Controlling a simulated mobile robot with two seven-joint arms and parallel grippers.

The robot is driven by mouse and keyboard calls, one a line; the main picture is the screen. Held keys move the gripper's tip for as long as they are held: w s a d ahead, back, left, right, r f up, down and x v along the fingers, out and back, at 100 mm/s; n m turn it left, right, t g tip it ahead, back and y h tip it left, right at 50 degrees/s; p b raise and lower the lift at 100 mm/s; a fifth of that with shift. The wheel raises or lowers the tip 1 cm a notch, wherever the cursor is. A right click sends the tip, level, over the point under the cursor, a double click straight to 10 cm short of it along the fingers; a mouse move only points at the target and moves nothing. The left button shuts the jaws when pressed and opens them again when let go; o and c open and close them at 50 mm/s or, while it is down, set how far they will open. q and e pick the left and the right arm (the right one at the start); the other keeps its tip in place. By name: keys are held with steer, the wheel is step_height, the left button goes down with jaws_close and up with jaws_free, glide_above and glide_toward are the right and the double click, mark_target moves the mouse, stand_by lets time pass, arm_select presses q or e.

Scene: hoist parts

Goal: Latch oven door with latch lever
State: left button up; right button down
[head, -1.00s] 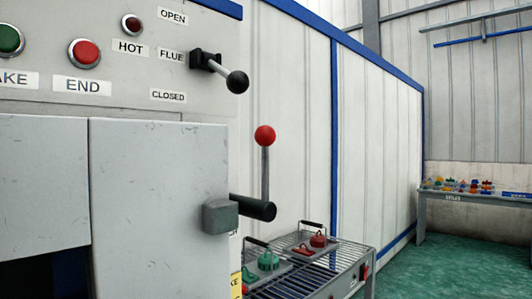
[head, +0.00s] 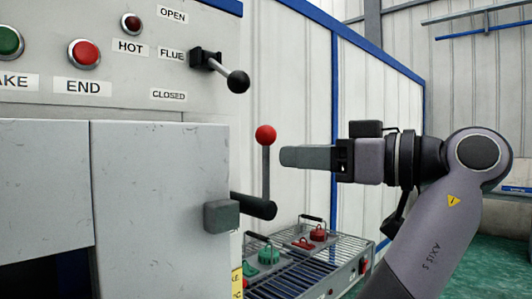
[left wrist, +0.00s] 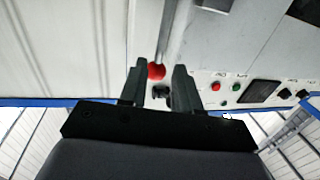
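The latch lever is a grey rod with a red ball knob (head: 265,135), standing upright on a dark round hub (head: 257,206) at the right edge of the oven door (head: 160,190). A grey latch block (head: 221,216) sits on the door beside the hub. My left gripper (head: 284,156) points left, just right of the lever and slightly below the knob, with a small gap. In the left wrist view its two fingers (left wrist: 158,88) are apart, and the red knob (left wrist: 156,71) shows between them. My right gripper is in neither view.
A black flue handle (head: 236,81) juts out above the lever. The END button (head: 85,54) is on the panel at left. A wire rack (head: 310,265) with green and red parts stands below the lever. White wall panels (head: 380,150) stand behind.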

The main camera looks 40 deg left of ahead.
arm_select(q)
steer(key=p, duration=0.1)
glide_above(266, 200)
steer(key=shift+w+a, duration=0.25)
steer(key=shift+c, duration=0.3)
jaws_close()
